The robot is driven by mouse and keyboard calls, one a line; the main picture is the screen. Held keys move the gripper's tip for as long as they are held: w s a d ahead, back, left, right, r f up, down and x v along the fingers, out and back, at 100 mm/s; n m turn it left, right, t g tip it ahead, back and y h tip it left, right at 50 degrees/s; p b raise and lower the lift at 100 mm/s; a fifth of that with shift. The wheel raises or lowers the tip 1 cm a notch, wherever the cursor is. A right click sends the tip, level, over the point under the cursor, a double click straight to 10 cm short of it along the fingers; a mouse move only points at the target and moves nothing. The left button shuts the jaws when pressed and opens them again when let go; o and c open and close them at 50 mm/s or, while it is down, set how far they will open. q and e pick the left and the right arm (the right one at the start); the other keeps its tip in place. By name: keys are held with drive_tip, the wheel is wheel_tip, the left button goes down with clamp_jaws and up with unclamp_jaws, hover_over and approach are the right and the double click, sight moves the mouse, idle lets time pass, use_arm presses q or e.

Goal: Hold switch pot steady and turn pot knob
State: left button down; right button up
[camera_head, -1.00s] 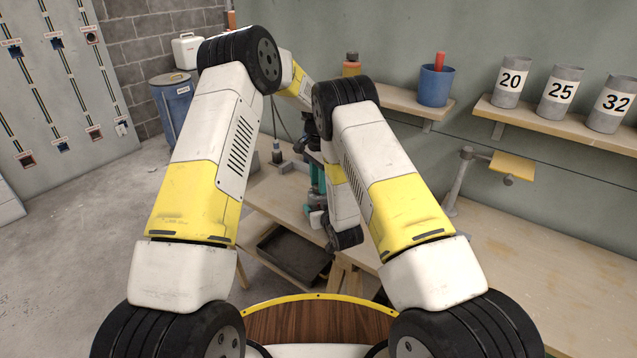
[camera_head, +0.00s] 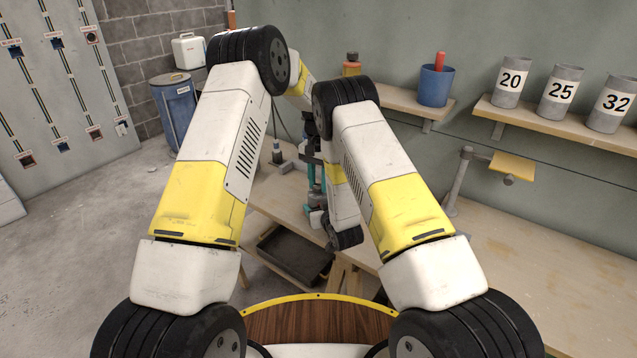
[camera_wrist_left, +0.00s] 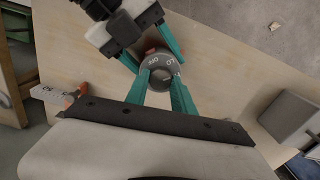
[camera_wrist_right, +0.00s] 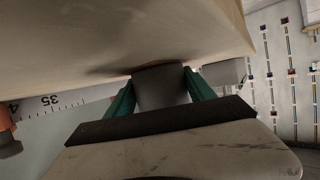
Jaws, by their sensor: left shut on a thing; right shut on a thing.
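My right gripper's teal fingers come from the top of that view and grip the pot's body. In the right wrist view the grey pot body (camera_wrist_right: 160,88) sits between the fingers of my right gripper (camera_wrist_right: 159,92), close to the wooden bench top.
The wooden bench (camera_head: 520,270) is clear at the right. A dark tray (camera_head: 294,250) sits below the bench. A blue cup (camera_head: 436,86) and numbered grey cylinders (camera_head: 560,90) stand on wall shelves. A ruler strip (camera_wrist_right: 50,102) shows in the right wrist view.

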sight(318, 186)
use_arm(q)
drive_tip(key=n, duration=0.6)
drive_tip(key=shift+w+n, duration=0.1)
drive_tip(key=shift+n, duration=0.2)
drive_tip(key=shift+a, duration=0.1)
idle(0.4)
drive_tip(key=c, duration=1.1)
unclamp_jaws()
drive_tip(key=shift+o, duration=0.2)
wheel_tip(318, 186, up, 12)
use_arm(e)
drive_tip(key=o, duration=1.7)
